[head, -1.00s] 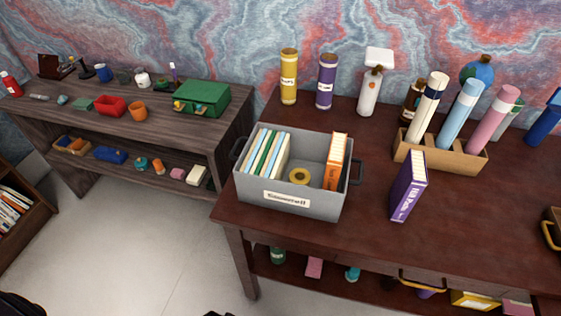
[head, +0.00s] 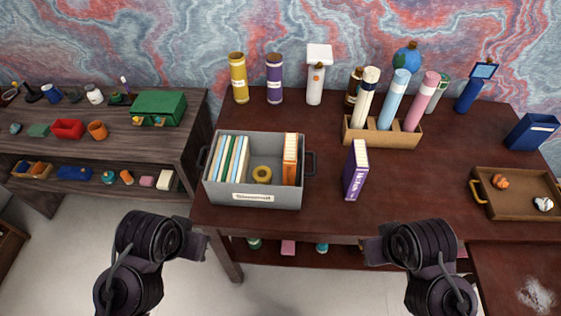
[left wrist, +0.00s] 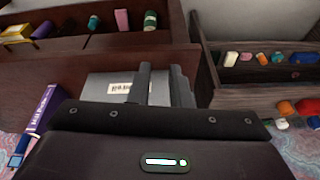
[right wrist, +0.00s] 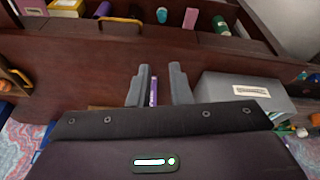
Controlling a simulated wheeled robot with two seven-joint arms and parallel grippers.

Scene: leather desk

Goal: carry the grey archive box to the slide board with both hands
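The grey archive box (head: 225,193) stands upright on the left front of the dark red desk, with a white label and a dark handle at each end. Pale books, a yellow ring and an orange book are in it. It also shows in the left wrist view (left wrist: 100,88) and the right wrist view (right wrist: 225,90). My left gripper (head: 203,246) is in front of and below the box, apart from it. My right gripper (head: 370,251) is at the desk's front, right of the box. Both are open and empty. I cannot identify a slide board for certain.
A purple book (head: 356,172) stands right of the box. A wooden holder (head: 405,140) with tubes is behind it, and a brown tray (head: 515,212) lies at right. A reddish surface (head: 490,270) with a whitish patch is at lower right. Desk between book and tray is clear.

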